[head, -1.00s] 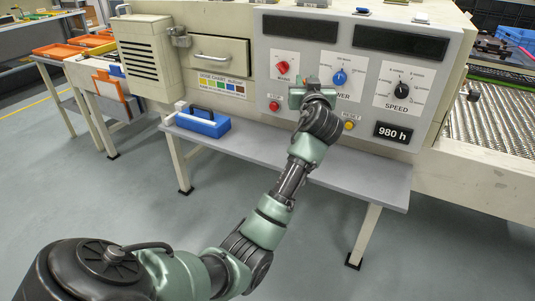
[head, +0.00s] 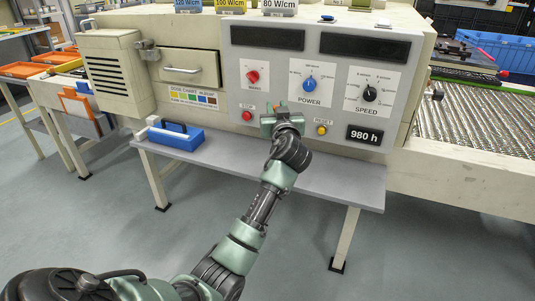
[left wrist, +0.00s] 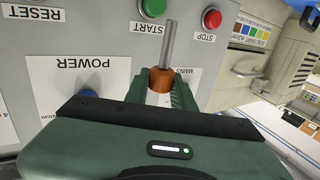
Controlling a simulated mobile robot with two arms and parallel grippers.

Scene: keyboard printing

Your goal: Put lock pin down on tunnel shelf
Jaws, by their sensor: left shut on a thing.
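The lock pin (left wrist: 161,79), a grey metal rod with an orange-brown collar, is between the green fingers of my left gripper (left wrist: 161,92) in the left wrist view. The gripper is shut on the collar, and the rod sticks out past the fingertips. In the head view my left gripper (head: 283,122) is in front of the control panel, below the red and blue knobs, above the shelf. The pin is mostly hidden there. The tunnel shelf (head: 325,185) is the grey ledge along the machine's front. My right gripper is not in view.
A blue box with a dark handle (head: 178,138) stands on the shelf's left end. The shelf right of it looks clear. The control panel (head: 265,135) with knobs and buttons stands behind the gripper.

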